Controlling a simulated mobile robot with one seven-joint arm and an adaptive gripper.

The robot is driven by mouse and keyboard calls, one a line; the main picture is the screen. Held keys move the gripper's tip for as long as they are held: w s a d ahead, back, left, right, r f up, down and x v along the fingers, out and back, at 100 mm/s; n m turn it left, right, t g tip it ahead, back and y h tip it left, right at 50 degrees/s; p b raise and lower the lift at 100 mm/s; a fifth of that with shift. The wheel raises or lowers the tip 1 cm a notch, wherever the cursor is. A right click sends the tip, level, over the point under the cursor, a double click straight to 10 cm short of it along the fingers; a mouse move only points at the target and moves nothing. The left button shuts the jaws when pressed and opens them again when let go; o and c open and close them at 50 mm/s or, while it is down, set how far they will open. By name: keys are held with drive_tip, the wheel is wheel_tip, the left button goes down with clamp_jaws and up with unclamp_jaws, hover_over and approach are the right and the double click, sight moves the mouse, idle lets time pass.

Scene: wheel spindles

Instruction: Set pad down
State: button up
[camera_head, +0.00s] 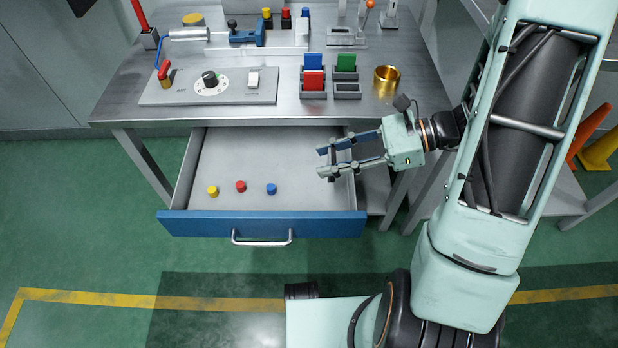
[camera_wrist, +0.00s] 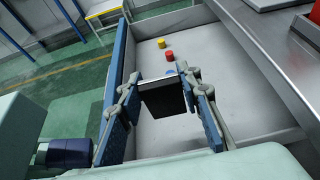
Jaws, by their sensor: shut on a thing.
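My gripper (camera_head: 322,162) is over the right part of the open drawer (camera_head: 262,224). Its two blue-padded fingers stand apart, with a dark, flat, square-looking pad (camera_wrist: 163,98) between them in the wrist view. The pad has a pale upper edge and spans the gap between the fingers. In the head view the pad is hard to make out. The gap between pad and drawer floor cannot be judged. On the drawer floor stand a yellow peg (camera_head: 212,190), a red peg (camera_head: 240,186) and a blue peg (camera_head: 271,188), left of my gripper. The pad partly hides the blue peg in the wrist view.
The steel bench top (camera_head: 120,100) is above the drawer. It carries a dial panel (camera_head: 210,88), blue (camera_head: 313,62), green (camera_head: 346,62) and red (camera_head: 313,78) blocks in holders, an empty holder (camera_head: 347,91) and a brass cup (camera_head: 386,82). The drawer's middle floor is clear.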

drive_tip(key=a+f, duration=0.1)
drive_tip(key=f, duration=0.1)
drive_tip(key=w+a+f+b, duration=0.1)
drive_tip(key=a+f, duration=0.1)
drive_tip(key=shift+w+a+f, duration=0.1)
drive_tip(key=shift+a+f, duration=0.1)
drive_tip(key=shift+f, duration=0.2)
drive_tip(key=f, duration=0.1)
drive_tip(key=f+b, duration=0.1)
drive_tip(key=f, duration=0.1)
drive_tip(key=shift+w+a+f+b, duration=0.1)
drive_tip(key=shift+a+f+b, duration=0.15)
drive_tip(key=shift+f+b, duration=0.1)
drive_tip(key=o, duration=1.2)
drive_tip(key=shift+c, duration=0.2)
